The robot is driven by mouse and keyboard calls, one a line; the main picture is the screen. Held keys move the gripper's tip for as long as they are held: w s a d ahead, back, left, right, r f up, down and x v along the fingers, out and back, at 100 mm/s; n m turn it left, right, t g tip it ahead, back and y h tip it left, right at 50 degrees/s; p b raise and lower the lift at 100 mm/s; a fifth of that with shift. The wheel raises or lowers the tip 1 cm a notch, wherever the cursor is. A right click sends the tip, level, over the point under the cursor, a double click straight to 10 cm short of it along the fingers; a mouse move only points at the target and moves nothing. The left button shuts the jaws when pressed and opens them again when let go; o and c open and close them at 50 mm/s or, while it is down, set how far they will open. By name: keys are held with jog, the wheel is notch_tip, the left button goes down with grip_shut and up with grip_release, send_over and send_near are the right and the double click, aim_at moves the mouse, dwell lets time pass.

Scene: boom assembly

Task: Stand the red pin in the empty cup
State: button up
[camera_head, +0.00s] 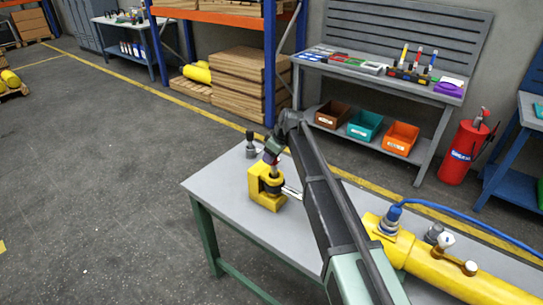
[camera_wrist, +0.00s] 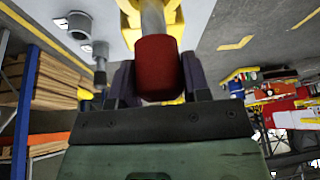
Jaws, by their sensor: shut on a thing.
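The red pin, with a red head (camera_wrist: 158,68) and a grey metal shaft, is between the fingers of my gripper (camera_wrist: 157,85) in the wrist view. My gripper is shut on it. In the head view my gripper (camera_head: 274,157) is over the yellow block (camera_head: 260,196) near the table's far left part. The block has a dark round cup-like part (camera_head: 272,184) under the pin. I cannot tell whether the pin's lower end is in it. In the wrist view the shaft runs toward yellow parts, and its far end is out of view.
A dark grey fitting (camera_head: 251,147) stands on the table (camera_head: 227,192) behind the block. Grey round parts (camera_wrist: 79,24) show at the wrist view's upper left. A yellow cylinder (camera_head: 450,279) with fittings and a blue hose lies to the right. The table's left part is clear.

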jog(key=shift+r+p, duration=3.15)
jog(key=shift+r, duration=0.25)
jog(key=shift+f, duration=0.1)
